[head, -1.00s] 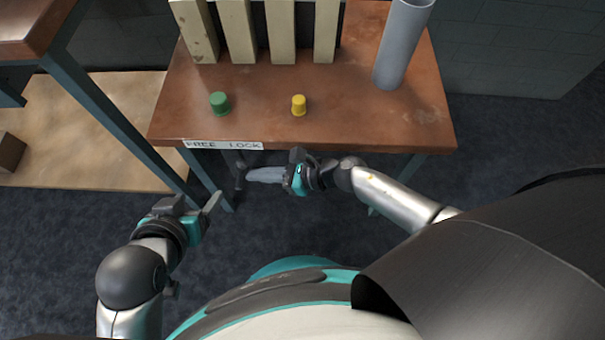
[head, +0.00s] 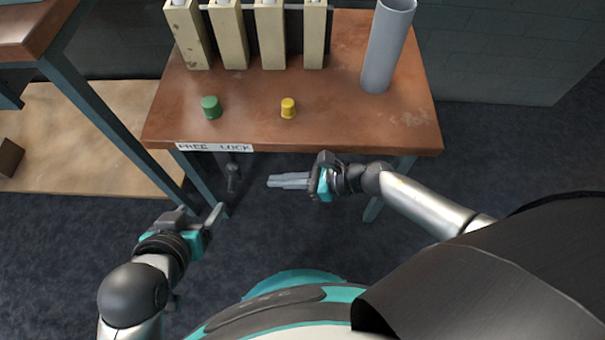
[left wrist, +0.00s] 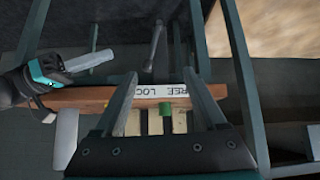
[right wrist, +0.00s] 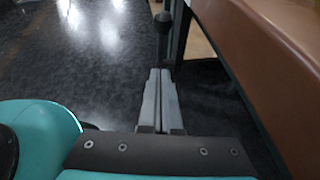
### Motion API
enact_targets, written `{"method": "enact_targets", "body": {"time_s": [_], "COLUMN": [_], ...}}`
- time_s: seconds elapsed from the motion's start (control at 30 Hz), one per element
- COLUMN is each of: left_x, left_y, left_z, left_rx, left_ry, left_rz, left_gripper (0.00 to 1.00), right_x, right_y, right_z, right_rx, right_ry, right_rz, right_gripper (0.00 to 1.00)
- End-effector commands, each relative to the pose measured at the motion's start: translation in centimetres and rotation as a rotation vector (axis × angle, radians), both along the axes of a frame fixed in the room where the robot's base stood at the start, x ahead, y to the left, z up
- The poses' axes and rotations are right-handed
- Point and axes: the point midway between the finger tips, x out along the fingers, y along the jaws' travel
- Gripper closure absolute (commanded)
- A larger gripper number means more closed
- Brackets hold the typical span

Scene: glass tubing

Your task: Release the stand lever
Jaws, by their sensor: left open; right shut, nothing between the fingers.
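The stand lever (head: 232,178) is a dark rod with a knob, hanging under the table's front edge below the word LOCK on the FREE LOCK label (head: 214,147). The lever also shows in the left wrist view (left wrist: 155,45) and ahead of the fingertips in the right wrist view (right wrist: 163,28). My right gripper (head: 270,182) is shut and empty, its fingers pointing left at the lever with a gap between them. My left gripper (head: 214,214) is open and empty, lower and left of the lever, apart from it.
The brown table (head: 330,135) carries a green knob (head: 211,107), a yellow knob (head: 288,108), several cream blocks and a grey cylinder (head: 388,45). A table leg (head: 200,185) stands just left of the lever. Floor in front is clear.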

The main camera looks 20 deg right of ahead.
Motion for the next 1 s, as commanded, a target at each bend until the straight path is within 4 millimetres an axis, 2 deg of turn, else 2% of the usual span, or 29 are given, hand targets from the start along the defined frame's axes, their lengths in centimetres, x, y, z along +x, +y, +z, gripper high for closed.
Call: {"method": "enact_targets", "body": {"time_s": [0.5, 1.0], "left_x": [-3.3, -3.9], "left_y": [3.6, 4.2], "left_z": [0.8, 0.9], "left_rx": [0.112, 0.126], "left_ry": [0.259, 0.298], "left_rz": [0.054, 0.063], "left_gripper": [0.27, 0.28], "right_x": [-2.0, -2.2], "right_y": [-3.7, -4.3], "right_z": [2.6, 2.8], "right_rx": [0.0, 0.0], "right_ry": [0.0, 0.0], "right_rz": [0.001, 0.0], "right_gripper": [1.0, 1.0]}}
